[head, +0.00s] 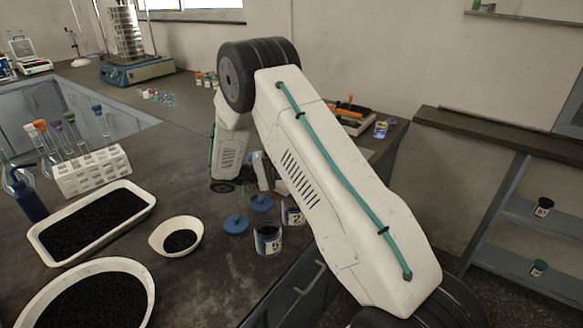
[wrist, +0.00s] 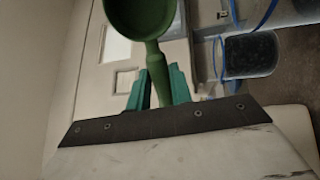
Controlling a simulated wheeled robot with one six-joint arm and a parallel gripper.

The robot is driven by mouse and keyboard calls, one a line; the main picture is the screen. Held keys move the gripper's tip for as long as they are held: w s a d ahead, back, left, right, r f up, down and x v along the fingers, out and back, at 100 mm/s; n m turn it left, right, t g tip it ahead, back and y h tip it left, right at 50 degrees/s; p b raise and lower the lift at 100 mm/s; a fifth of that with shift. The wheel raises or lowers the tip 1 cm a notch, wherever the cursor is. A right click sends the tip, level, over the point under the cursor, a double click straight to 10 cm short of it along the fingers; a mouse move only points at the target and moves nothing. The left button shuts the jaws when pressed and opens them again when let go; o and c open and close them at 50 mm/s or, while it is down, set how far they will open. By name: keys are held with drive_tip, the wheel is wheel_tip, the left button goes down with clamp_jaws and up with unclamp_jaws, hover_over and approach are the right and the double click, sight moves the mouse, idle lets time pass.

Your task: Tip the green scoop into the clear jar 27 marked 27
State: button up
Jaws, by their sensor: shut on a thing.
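The green scoop (wrist: 140,18) shows at the top of the wrist view, its round bowl cut by the frame edge. I cannot tell what the bowl holds. My gripper (wrist: 159,84) has its teal fingers shut on the scoop's handle. In the head view my arm hides the gripper and scoop. A clear jar (head: 292,216) with a label seeming to begin with 2 stands partly behind my arm; I cannot confirm 27. A clear jar with a blue rim and dark contents (wrist: 250,55) is right of the scoop in the wrist view, apart from it.
Another labelled jar (head: 268,240) holds dark grains. Blue lids (head: 236,224) lie beside it. A small white bowl (head: 176,237), a white tray (head: 45,235) and a large round dish (head: 147,300) hold black grains on the left. A tube rack (head: 95,172) stands behind.

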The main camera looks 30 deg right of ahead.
drive_tip(key=shift+s+d+r+t+y, duration=0.15)
drive_tip(key=shift+r+t+y, duration=0.15)
drive_tip(key=shift+y, duration=0.25)
drive_tip(key=shift+s+d+r+t+y, duration=0.1)
drive_tip(key=shift+d+r+t+y, duration=0.1)
drive_tip(key=shift+t+y, duration=0.6)
drive_tip(key=shift+y, duration=0.35)
drive_tip(key=shift+s+d+r+t+y, duration=0.15)
drive_tip(key=shift+d+r+t+y, duration=0.1)
drive_tip(key=shift+r+t+y, duration=0.3)
drive_tip(key=shift+s+d+r+t+y, duration=0.15)
drive_tip(key=shift+t+y, duration=0.1)
drive_tip(key=shift+y, duration=0.3)
drive_tip(key=shift+s+d+r+t+y, duration=0.1)
drive_tip(key=shift+d+t+y, duration=0.1)
drive_tip(key=shift+y, duration=0.3)
drive_tip(key=shift+t+y, duration=0.3)
